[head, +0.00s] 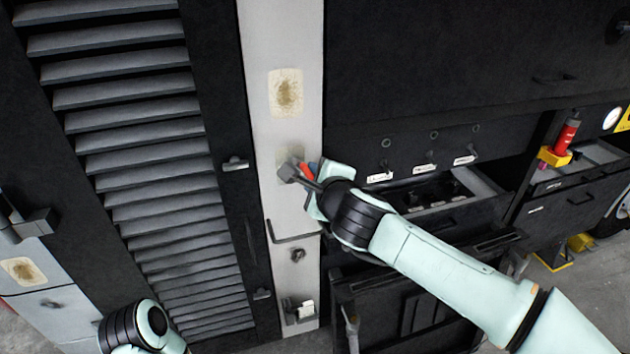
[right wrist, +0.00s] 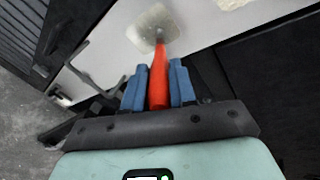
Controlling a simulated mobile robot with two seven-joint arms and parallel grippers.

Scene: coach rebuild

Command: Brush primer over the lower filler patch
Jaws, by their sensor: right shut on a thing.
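My right gripper (head: 311,179) is shut on the red handle of a brush (head: 308,171), in front of the pale upright panel (head: 293,225). In the right wrist view the red handle (right wrist: 159,88) stands between the two blue fingers, and its far tip lies over the lower filler patch (right wrist: 150,20). Whether the bristles touch it I cannot tell. In the head view the lower patch (head: 291,153) is pale and partly hidden by the grey brush head. The upper filler patch (head: 286,92) is tan with a browner middle. Only part of my left arm shows at the bottom left.
A bent black rail (head: 292,237) and a small holder (head: 299,312) sit lower on the panel. A louvred grille (head: 150,160) is on the left. A red bottle (head: 567,134) stands farther right.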

